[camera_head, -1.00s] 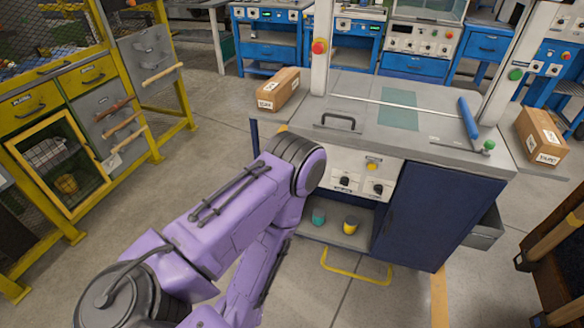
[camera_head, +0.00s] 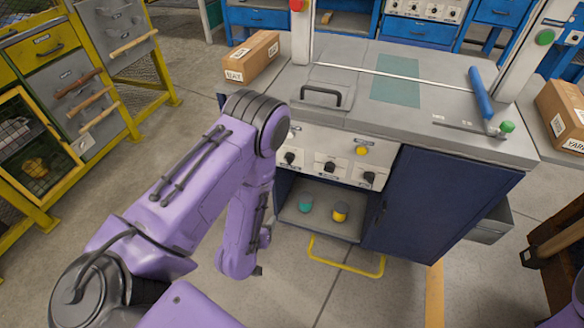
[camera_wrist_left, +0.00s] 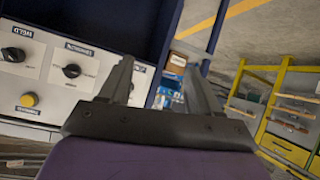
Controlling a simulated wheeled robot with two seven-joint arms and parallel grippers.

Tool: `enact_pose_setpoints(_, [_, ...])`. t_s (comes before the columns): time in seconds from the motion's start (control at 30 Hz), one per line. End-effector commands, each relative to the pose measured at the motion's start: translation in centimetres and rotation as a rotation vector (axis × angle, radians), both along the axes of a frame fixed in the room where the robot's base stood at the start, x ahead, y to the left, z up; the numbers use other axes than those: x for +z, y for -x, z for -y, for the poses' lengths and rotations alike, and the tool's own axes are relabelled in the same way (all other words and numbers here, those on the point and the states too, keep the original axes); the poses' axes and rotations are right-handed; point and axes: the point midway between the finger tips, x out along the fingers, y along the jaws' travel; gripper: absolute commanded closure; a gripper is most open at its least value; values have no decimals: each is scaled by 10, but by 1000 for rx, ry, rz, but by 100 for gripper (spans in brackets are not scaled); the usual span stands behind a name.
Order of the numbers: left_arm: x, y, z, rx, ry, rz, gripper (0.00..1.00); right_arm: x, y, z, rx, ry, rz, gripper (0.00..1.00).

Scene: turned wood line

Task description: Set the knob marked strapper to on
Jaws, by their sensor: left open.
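The control panel on the bench front carries three black knobs: a left one (camera_head: 291,158), a middle one (camera_head: 330,167) and a right one (camera_head: 369,178). Their labels are too small to read surely in the head view. The left wrist view sees the panel upside down, with the middle knob (camera_wrist_left: 72,70) and right knob (camera_wrist_left: 15,53) clear; the left knob is largely hidden behind a finger. I cannot tell which is the strapper or its setting. My left gripper (camera_wrist_left: 160,88) is open and empty, apart from the panel; in the head view its arm largely hides it.
A yellow button (camera_head: 361,151) sits above the right knob. A blue door (camera_head: 430,205) adjoins the panel. Yellow drawer units (camera_head: 50,50) stand left.

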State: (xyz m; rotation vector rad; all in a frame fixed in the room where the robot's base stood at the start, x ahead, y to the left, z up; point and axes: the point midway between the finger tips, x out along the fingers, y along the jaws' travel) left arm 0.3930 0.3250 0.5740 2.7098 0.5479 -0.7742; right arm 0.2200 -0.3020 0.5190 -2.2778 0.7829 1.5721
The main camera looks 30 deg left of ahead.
Motion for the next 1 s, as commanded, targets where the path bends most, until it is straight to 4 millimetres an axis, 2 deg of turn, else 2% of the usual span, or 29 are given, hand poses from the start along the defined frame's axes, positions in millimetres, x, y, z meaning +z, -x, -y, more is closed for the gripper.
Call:
enact_pose_setpoints(0.03, [-16, -37, -6, -22, -20, 158, 37, -42, 1, 0, 0, 0, -1, 57])
enact_pose_setpoints(0.1, [2, -76, -12, -49, -44, 355, 37, -60, 1, 0, 0, 0, -1, 57])
enact_pose_setpoints(0.2, [27, -105, -17, -68, -57, 533, 37, -72, 1, 0, 0, -1, -1, 57])
enact_pose_setpoints(0.37, [44, -128, -23, -71, -58, 599, 37, -68, 0, 0, 0, 0, 0, 57])
enact_pose_setpoints(0.7, [43, -197, -40, -69, -59, 593, 37, -69, 0, 0, 0, 0, 0, 57])
enact_pose_setpoints(0.83, [42, -211, -43, -70, -58, 590, 37, -69, 0, 0, 0, 0, 0, 57])
enact_pose_setpoints(1.0, [42, -215, -44, -72, -58, 589, 37, -69, 0, 0, 0, 0, 0, 57])
